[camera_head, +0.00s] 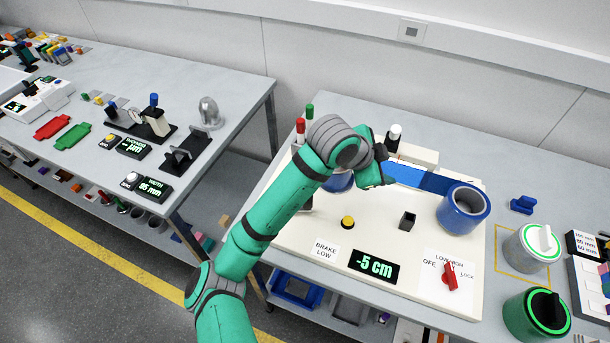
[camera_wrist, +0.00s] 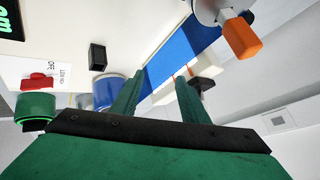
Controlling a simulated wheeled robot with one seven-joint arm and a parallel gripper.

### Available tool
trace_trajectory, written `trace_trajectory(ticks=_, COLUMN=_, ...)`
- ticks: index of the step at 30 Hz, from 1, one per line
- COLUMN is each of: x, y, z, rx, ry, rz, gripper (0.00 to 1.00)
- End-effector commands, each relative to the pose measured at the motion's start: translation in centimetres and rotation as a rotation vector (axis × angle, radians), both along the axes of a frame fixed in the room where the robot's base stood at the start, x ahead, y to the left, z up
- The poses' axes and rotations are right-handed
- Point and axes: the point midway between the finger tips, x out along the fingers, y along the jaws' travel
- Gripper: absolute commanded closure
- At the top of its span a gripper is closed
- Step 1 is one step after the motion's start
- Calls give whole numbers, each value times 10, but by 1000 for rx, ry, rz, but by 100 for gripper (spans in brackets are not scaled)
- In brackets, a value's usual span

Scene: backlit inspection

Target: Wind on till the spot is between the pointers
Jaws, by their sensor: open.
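A strip of blue film (camera_head: 432,180) runs from a blue roll (camera_head: 463,210) on the right, across a brighter lit patch, toward another blue roll (camera_head: 340,182) mostly behind my arm. In the wrist view the film (camera_wrist: 190,45) passes a white block with two thin orange pointers (camera_wrist: 189,71) at its edge. I see no spot on the visible film. An orange handle (camera_wrist: 240,37) on a grey crank stands beside the film. My gripper (camera_wrist: 160,78) is open and empty, its fingers appearing over the film and block. A display (camera_head: 374,266) reads -5 cm.
A red switch (camera_head: 450,277) and yellow button (camera_head: 347,222) sit on the white board, with a label reading BRAKE LOW. A small black box (camera_head: 408,220) stands near the right roll. Grey and green canisters (camera_head: 537,313) stand at right. Another bench is at left.

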Motion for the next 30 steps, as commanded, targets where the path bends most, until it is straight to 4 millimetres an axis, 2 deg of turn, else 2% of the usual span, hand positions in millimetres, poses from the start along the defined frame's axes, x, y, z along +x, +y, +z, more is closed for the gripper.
trace_trajectory(ticks=7, x=-17, y=75, z=-6, rx=368, ry=108, rz=-209, gripper=59)
trace_trajectory(ticks=12, x=-33, y=129, z=0, rx=560, ry=208, rz=-320, gripper=59)
trace_trajectory(ticks=15, x=-41, y=153, z=5, rx=634, ry=258, rz=-364, gripper=59)
trace_trajectory(ticks=18, x=-46, y=167, z=10, rx=677, ry=293, rz=-393, gripper=59)
trace_trajectory(ticks=23, x=-50, y=175, z=7, rx=699, ry=314, rz=-410, gripper=59)
trace_trajectory(ticks=26, x=-51, y=176, z=-6, rx=700, ry=316, rz=-411, gripper=59)
trace_trajectory(ticks=30, x=-51, y=175, z=-35, rx=698, ry=316, rz=-410, gripper=59)
